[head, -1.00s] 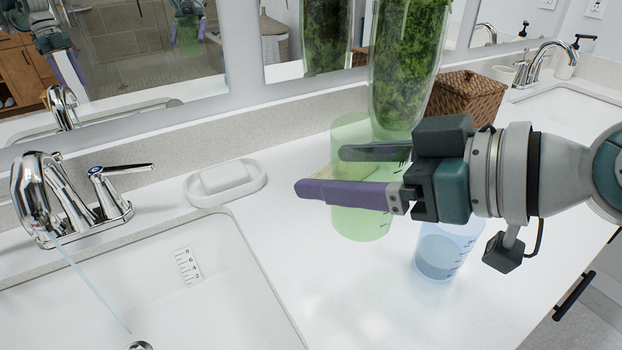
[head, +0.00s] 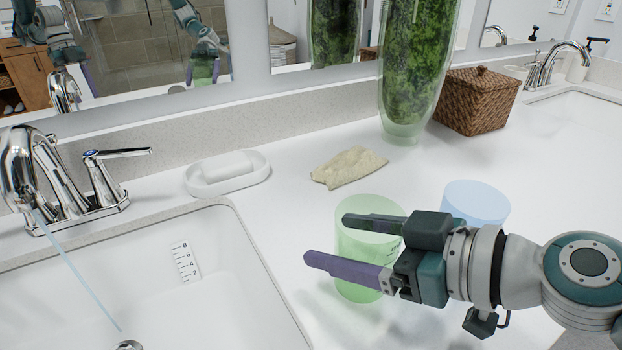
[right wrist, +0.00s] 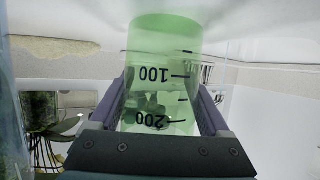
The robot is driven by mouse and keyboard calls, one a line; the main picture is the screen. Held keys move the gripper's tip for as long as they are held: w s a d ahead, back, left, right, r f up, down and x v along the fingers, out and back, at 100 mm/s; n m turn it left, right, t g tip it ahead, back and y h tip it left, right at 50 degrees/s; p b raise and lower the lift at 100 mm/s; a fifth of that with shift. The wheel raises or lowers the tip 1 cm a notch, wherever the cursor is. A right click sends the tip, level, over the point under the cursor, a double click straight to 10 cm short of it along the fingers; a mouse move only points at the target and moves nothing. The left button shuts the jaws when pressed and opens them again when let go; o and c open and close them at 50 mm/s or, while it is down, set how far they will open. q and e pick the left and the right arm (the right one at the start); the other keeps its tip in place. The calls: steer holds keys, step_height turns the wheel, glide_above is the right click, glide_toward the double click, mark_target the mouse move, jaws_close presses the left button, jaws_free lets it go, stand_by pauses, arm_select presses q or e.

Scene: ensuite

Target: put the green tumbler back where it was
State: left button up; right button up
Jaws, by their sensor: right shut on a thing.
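The green tumbler (head: 362,285) is a clear green cup, upright at or just above the white counter, right of the near sink. My right gripper (head: 327,240) is shut on it, one finger on the near side and one on the far side. In the right wrist view the tumbler (right wrist: 160,75) sits between both fingers (right wrist: 163,100), with marks 100 and 200 showing upside down. I cannot tell whether its base touches the counter. My left gripper shows only as a reflection in the mirror.
A blue tumbler (head: 476,203) stands close behind my right gripper. A beige cloth (head: 348,167), a soap dish (head: 228,183), a tall green-filled vase (head: 412,75) and a wicker basket (head: 476,100) stand farther back. Water runs from the faucet (head: 20,165) into the sink (head: 215,262).

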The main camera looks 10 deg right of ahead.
mark_target(396, 252)
steer(key=shift+f+b, duration=0.25)
steer(key=shift+b, duration=0.05)
steer(key=o, duration=1.3)
steer(key=shift+r, duration=0.1)
steer(key=shift+r+p, duration=0.2)
steer(key=shift+p, duration=0.2)
steer(key=v, duration=1)
steer(key=shift+s+d+b, duration=0.25)
steer(key=shift+d+b, duration=0.05)
steer(key=shift+b, duration=0.1)
steer(key=shift+s+d+r, duration=0.3)
steer(key=shift+s, duration=0.1)
